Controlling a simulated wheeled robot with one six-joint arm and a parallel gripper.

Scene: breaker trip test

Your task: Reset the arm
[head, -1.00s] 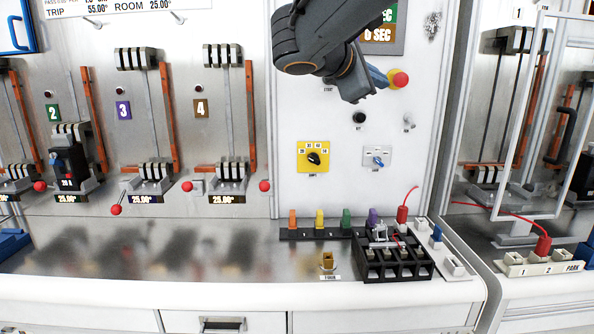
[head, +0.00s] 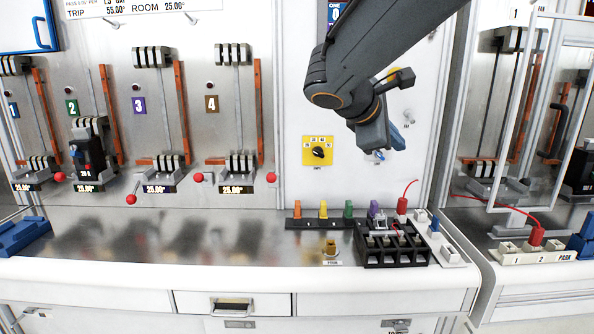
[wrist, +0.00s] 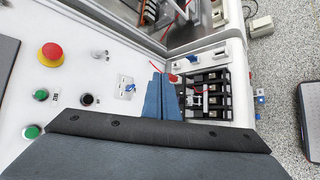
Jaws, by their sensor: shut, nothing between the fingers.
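My gripper (head: 397,138) is in the head view, in front of the white control panel (head: 290,100). Its blue fingers are shut with nothing between them and point downward, in front of the small blue switch. In the wrist view the shut blue fingers (wrist: 163,90) show beside the black fuse block (wrist: 208,95). The fingers hold nothing. In the head view my arm reaches in from the top right and hides much of the upper panel.
The black fuse block (head: 392,245) stands on the bench below the gripper, beside coloured plugs (head: 323,210). A yellow dial (head: 318,151) is to the left. The red button (wrist: 50,53) shows in the wrist view. The bench's left-middle (head: 180,232) is clear.

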